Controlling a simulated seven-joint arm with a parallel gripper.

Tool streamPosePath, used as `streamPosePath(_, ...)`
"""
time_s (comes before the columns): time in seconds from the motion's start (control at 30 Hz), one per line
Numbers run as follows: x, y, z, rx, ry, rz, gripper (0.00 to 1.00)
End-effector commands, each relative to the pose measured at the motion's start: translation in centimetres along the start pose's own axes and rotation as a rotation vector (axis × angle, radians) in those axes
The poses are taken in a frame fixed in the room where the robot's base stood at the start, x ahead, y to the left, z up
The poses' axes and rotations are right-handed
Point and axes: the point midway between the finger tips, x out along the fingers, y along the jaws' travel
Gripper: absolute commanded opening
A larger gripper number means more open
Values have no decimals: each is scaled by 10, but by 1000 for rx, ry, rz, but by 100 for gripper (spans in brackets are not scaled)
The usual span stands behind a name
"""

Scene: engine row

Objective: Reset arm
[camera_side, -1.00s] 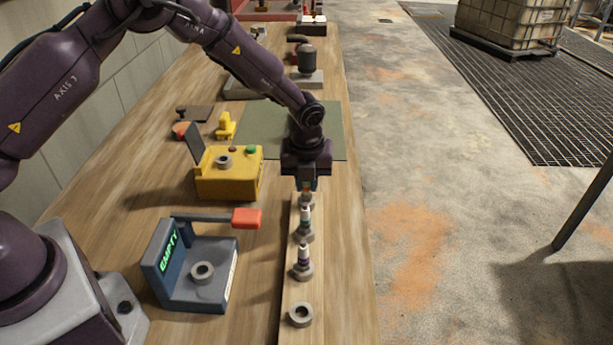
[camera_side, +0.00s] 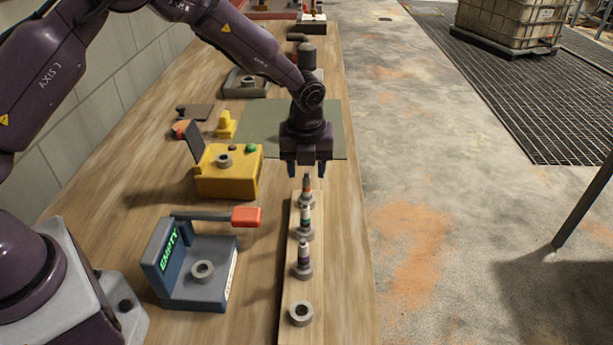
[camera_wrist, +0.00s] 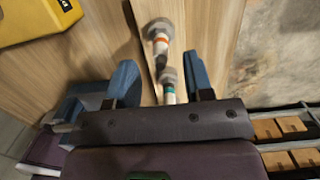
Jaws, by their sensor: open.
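My gripper (camera_side: 306,172) is open and empty, pointing down just above the far end of the wooden strip (camera_side: 286,300). Below it stands a plug with an orange band (camera_side: 307,186), upright in a ring. Nearer along the strip stand a plug with a green band (camera_side: 305,220) and a plug with a purple band (camera_side: 303,256), each in a ring. The nearest ring (camera_side: 301,314) is empty. In the wrist view the blue fingers (camera_wrist: 161,78) are spread apart, with the orange-banded plug (camera_wrist: 160,42) and the green-banded plug (camera_wrist: 169,92) showing between them.
To the left are a yellow box (camera_side: 228,183) with a raised lid and a blue-grey device (camera_side: 205,290) with a red-ended lever (camera_side: 246,217) and a screen reading EMPTY. A green mat (camera_side: 258,125) lies behind.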

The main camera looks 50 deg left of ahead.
Motion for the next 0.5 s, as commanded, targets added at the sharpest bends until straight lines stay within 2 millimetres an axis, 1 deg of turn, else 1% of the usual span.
streamPosePath(0.03, -14, -1, 0, 0, -2, -4, 47)
streamPosePath(0.2, -52, 0, 1, -1, -3, -5, 47)
streamPosePath(0.3, -69, 0, 1, -1, -2, -3, 47)
streamPosePath(0.4, -82, 0, 0, 0, -1, -2, 47)
streamPosePath(0.5, -90, 0, 0, -2, 0, -1, 47)
